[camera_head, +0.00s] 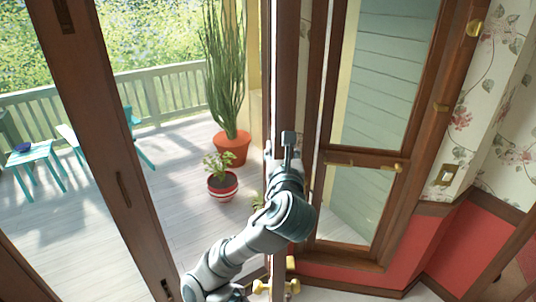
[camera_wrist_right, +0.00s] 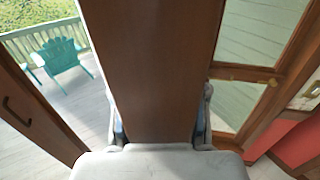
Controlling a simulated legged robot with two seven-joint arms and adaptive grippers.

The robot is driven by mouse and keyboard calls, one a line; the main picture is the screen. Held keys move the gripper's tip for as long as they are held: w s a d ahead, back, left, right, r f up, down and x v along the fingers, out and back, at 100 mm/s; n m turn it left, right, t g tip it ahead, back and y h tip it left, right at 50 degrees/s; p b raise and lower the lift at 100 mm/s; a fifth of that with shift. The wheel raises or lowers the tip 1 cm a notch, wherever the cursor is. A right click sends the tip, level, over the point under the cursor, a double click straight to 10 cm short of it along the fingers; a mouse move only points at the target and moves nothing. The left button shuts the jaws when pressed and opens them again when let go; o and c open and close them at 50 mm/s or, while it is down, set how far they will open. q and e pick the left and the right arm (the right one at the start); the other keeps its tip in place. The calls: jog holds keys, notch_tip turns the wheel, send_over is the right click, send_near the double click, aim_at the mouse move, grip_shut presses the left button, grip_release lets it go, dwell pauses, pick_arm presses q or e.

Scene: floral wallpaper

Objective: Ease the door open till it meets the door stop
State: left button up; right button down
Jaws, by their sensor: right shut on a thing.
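A brown wooden door edge (camera_head: 288,70) stands upright, seen almost edge-on in the head view. In the right wrist view the same brown door edge (camera_wrist_right: 150,70) fills the middle, with one finger on each side. My right gripper (camera_head: 283,150) is shut on it, and the wrist view shows the gripper (camera_wrist_right: 160,130) straddling the wood. Brass fittings (camera_head: 265,287) show low beside my forearm; I cannot tell whether one is the door stop. My left gripper is not in view.
A brown post with a dark handle (camera_head: 123,190) stands at left. Beyond is a deck with a potted tall plant (camera_head: 232,148), a striped pot (camera_head: 222,187) and a turquoise table (camera_head: 32,155). A brown-framed window (camera_head: 385,75) and floral wall are at right.

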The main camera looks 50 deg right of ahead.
aim_at(283, 110)
jog(key=shift+d, duration=0.1)
jog(key=c, duration=0.6)
grip_release()
jog(key=shift+w, duration=0.1)
jog(key=shift+d+f, duration=0.1)
jog(key=shift+d, duration=0.05)
notch_tip(283, 110, up, 10)
jog(key=shift+w+f, duration=0.1)
